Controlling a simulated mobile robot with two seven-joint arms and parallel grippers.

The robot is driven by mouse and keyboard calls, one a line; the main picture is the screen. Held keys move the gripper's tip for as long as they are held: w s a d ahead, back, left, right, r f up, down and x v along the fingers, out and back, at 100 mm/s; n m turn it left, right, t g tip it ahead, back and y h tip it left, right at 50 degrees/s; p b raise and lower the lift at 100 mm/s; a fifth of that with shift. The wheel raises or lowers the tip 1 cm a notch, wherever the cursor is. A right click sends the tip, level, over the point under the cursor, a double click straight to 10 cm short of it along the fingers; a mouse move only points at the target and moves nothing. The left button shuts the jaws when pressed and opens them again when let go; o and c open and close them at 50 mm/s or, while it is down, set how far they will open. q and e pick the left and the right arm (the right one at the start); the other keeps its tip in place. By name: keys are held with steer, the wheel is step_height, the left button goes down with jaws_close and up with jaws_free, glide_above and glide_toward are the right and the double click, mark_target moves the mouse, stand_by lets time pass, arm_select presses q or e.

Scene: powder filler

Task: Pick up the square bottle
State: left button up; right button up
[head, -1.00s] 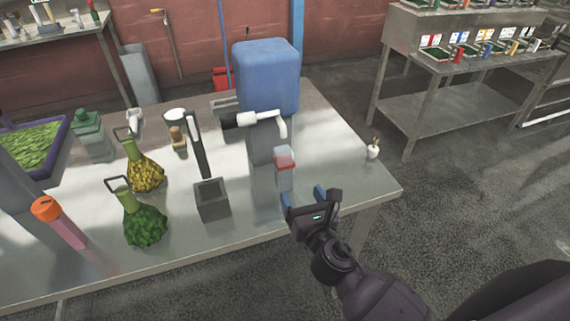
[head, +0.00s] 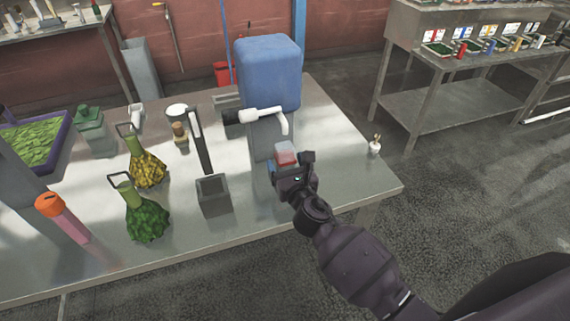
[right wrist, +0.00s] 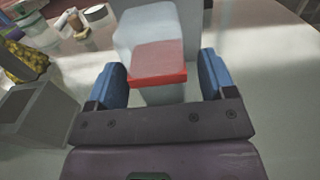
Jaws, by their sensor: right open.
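The square bottle (head: 285,152) stands upright on the metal table, just in front of the blue-topped filler machine. In the right wrist view the bottle (right wrist: 158,62) sits between the two blue fingers. My right gripper (head: 291,163) is open around the bottle, with a gap at each side. My left gripper is not in view.
The filler (head: 268,75) with a white spout stands right behind the bottle. A grey square container (head: 213,196) is to the left. Flasks with green (head: 147,222) and yellow (head: 148,168) contents stand farther left.

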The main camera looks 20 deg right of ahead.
steer(key=shift+w, duration=0.6)
steer(key=shift+c, duration=0.4)
steer(key=c, duration=1)
steer(key=shift+r, duration=0.1)
